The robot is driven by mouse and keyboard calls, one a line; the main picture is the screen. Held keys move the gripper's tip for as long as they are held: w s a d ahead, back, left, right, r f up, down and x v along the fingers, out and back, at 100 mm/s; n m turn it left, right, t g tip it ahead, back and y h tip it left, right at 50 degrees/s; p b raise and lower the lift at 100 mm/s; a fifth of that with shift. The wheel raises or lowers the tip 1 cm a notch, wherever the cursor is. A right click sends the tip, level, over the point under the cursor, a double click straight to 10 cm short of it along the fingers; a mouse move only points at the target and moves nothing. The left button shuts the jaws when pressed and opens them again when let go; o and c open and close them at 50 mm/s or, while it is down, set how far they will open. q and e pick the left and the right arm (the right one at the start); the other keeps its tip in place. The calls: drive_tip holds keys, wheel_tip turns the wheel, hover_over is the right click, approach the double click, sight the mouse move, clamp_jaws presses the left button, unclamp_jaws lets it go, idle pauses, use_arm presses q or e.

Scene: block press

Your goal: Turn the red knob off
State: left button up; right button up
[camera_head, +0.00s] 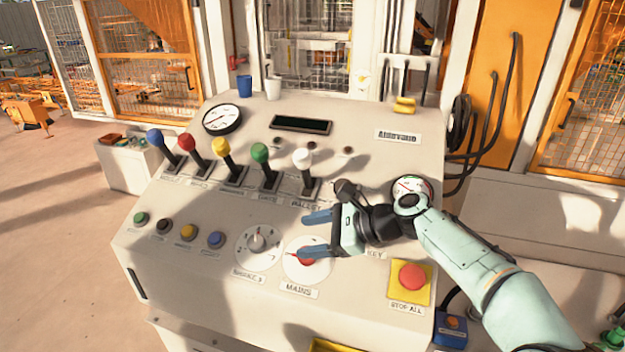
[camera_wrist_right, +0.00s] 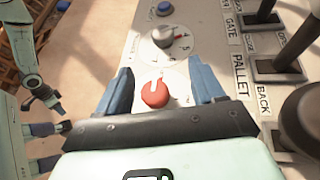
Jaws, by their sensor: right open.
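The red knob (camera_head: 303,258) sits on a white round dial above the MAINS label on the sloped panel. In the right wrist view the red knob (camera_wrist_right: 155,94) shows between the two blue fingers, with a pale pointer mark toward the top. My right gripper (camera_head: 303,234) is open and empty over the dial. One finger partly covers the knob in the head view; whether they touch I cannot tell. My left gripper (camera_wrist_right: 62,143) shows only at the left edge of the right wrist view, with its fingers apart and nothing between them.
A grey knob (camera_head: 257,241) on its own dial is left of the red knob. A red stop button (camera_head: 412,277) on a yellow plate is to the right. Several coloured levers, including a white-topped one (camera_head: 302,159), stand behind. Small buttons (camera_head: 189,232) line the left front.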

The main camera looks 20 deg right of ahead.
use_arm(q)
drive_tip(key=w+r+p, duration=0.1)
drive_tip(key=w+r, duration=0.1)
drive_tip(key=w, duration=0.1)
drive_tip(key=shift+r, duration=0.15)
use_arm(e)
wheel_tip(320, 180, up, 14)
drive_tip(key=shift+r, duration=0.2)
use_arm(q)
drive_tip(key=shift+s, duration=0.15)
